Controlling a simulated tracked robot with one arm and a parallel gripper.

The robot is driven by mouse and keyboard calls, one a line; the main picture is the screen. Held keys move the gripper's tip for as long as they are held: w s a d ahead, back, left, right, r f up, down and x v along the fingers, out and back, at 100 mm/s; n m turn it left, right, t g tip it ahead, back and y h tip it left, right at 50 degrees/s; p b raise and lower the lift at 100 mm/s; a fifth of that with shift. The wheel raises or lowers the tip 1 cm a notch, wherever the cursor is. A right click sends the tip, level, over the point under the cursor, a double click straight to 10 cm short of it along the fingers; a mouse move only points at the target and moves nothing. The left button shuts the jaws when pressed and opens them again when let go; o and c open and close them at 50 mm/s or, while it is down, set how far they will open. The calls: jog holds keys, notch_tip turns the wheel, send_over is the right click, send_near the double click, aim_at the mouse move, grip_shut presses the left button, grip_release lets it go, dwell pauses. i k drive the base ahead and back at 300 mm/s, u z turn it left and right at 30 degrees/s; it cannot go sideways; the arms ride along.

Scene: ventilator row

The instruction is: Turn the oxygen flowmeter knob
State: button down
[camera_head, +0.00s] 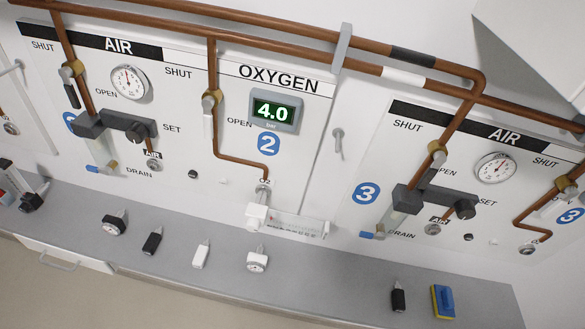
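The oxygen flowmeter (300,226) is below the OXYGEN panel (290,85), near the centre of the view. It has a white body (257,212) under a small outlet, and a clear scaled tube runs to the right from it. The body sits at the back edge of the grey shelf. I cannot clearly pick out its knob at this size. A green display (273,112) on the panel reads 4.0 bar. My gripper does not show in this view.
AIR panels with gauges (128,82), (495,168) flank the oxygen panel. Copper pipes (300,52) cross the top. The grey shelf (330,275) holds several loose black and white fittings, plus a blue and yellow sponge (443,301). Open floor (60,290) lies in front.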

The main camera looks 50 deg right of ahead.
aim_at(254, 224)
jog(key=z, duration=0.25)
jog(key=k, duration=0.95)
jog(key=z, duration=0.55)
